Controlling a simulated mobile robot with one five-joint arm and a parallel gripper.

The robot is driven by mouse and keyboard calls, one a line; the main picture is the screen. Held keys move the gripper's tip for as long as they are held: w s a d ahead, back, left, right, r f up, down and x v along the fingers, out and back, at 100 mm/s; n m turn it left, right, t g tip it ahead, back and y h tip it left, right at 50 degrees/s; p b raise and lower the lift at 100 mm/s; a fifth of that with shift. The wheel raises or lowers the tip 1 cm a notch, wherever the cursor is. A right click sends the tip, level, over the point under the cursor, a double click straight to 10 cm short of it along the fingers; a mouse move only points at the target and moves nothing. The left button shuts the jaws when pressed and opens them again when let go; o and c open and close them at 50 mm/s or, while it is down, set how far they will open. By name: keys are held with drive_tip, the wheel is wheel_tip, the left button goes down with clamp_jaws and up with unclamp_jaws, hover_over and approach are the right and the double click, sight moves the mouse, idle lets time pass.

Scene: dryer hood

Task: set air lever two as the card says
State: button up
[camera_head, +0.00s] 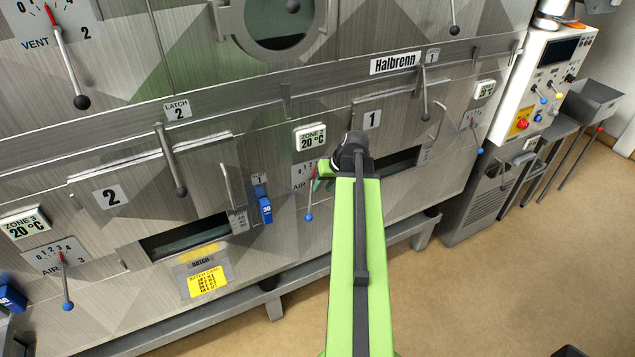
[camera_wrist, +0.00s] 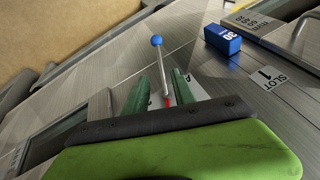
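The air lever below the ZONE 2 display, a thin rod with a blue ball (camera_head: 308,217), hangs nearly straight down from its scale plate (camera_head: 303,172). My gripper (camera_head: 323,177) is at the right of this plate and hides part of its scale. In the wrist view the lever's rod (camera_wrist: 161,68) runs between the two green fingers of my gripper (camera_wrist: 163,90), with the blue ball beyond their tips. The fingers are apart, with a gap on each side of the rod. The yellow batch card (camera_head: 207,281) hangs at the lower left; its lines are too small to read.
Other blue-ball air levers are at the far left (camera_head: 67,290) and right (camera_head: 477,137). A blue block marked 30 (camera_head: 265,206) sits left of the lever, beside the slot 1 label; it also shows in the wrist view (camera_wrist: 222,40). A grey rail (camera_head: 240,308) runs below; floor is clear.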

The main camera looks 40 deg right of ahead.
drive_tip(key=p+v, duration=0.1)
drive_tip(key=v, duration=0.1)
drive_tip(key=shift+s+r, duration=0.15)
drive_tip(key=shift+r, duration=0.2)
drive_tip(key=w+a+f+n+g+b, duration=0.1)
drive_tip(key=w+a+f+b, duration=0.25)
drive_tip(key=a, duration=0.45)
drive_tip(key=w+a+f+n+g+y+b, duration=0.15)
drive_tip(key=a+f, duration=0.25)
drive_tip(key=a, duration=0.4)
drive_tip(key=w+a+f+n+g+h+b, duration=0.1)
drive_tip(key=w+a+f+b, duration=0.25)
drive_tip(key=a, duration=0.45)
drive_tip(key=s+a+f+n+g+b, duration=0.1)
drive_tip(key=a+f+b, duration=0.1)
drive_tip(key=a, duration=0.7)
drive_tip(key=s+a+f+n+b, duration=0.1)
drive_tip(key=a+f+b, duration=0.2)
drive_tip(key=a, duration=0.6)
drive_tip(key=shift+s+a+n+g+h, duration=0.25)
drive_tip(key=shift+a+n+g+h, duration=0.1)
drive_tip(key=shift+h, duration=0.1)
drive_tip(key=shift+f, duration=0.15)
